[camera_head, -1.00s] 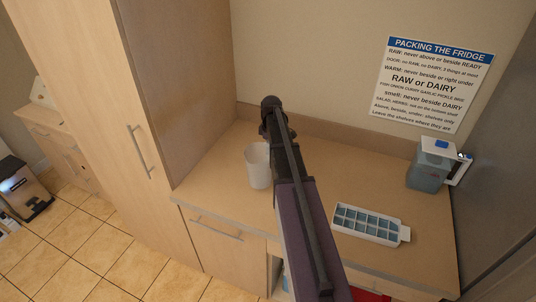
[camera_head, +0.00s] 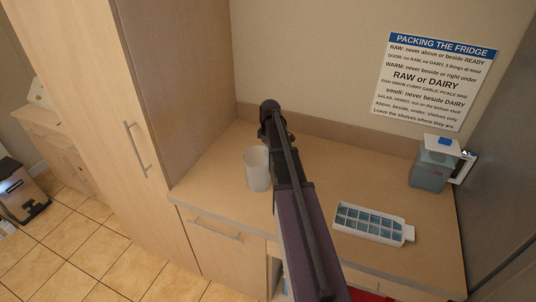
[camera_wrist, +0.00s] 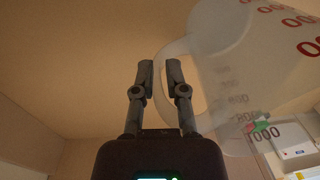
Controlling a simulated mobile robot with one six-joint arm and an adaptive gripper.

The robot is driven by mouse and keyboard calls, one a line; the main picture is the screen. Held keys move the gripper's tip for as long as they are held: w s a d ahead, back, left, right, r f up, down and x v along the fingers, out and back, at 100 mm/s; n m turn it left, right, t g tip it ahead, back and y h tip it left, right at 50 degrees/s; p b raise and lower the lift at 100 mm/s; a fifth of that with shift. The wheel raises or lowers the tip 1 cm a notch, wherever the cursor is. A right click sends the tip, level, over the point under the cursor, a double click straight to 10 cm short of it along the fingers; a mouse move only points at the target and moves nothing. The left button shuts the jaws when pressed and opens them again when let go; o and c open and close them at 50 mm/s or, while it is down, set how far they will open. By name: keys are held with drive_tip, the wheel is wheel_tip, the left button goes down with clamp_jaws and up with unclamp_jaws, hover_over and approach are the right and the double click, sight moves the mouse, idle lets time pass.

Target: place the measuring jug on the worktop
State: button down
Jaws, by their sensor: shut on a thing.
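The measuring jug (camera_head: 257,170) is a whitish, see-through vessel. In the head view it stands upright at the left part of the worktop (camera_head: 215,180), left of my arm. I cannot tell whether its base touches the worktop. In the wrist view the jug (camera_wrist: 240,60) fills the upper right, with red and dark number marks. Its handle loops left to the fingertips of my gripper (camera_wrist: 160,72), which is shut on the handle.
An ice cube tray (camera_head: 372,223) lies on the worktop right of my arm. A lidded water pitcher (camera_head: 431,170) stands at the back right. A tall cabinet (camera_head: 185,85) borders the worktop on the left. Bare worktop lies behind the tray.

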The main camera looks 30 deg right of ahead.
drive_tip(key=shift+f, duration=0.1)
drive_tip(key=c, duration=0.7)
unclamp_jaws()
drive_tip(key=r+p, duration=1.2)
drive_tip(key=shift+w+d+r, duration=0.1)
drive_tip(key=shift+w+d, duration=0.2)
drive_tip(key=shift+d, duration=0.1)
drive_tip(key=shift+a, duration=0.1)
idle(0.5)
drive_tip(key=s+a+m, duration=0.2)
drive_tip(key=s+a, duration=0.4)
drive_tip(key=a, duration=0.3)
drive_tip(key=s+a+m, duration=0.3)
drive_tip(key=s+a, duration=0.4)
drive_tip(key=a, duration=0.2)
drive_tip(key=s+a+m, duration=0.2)
drive_tip(key=s+a, duration=0.5)
drive_tip(key=a, duration=0.3)
drive_tip(key=shift+m+t+h, duration=0.3)
drive_tip(key=shift+h, duration=0.1)
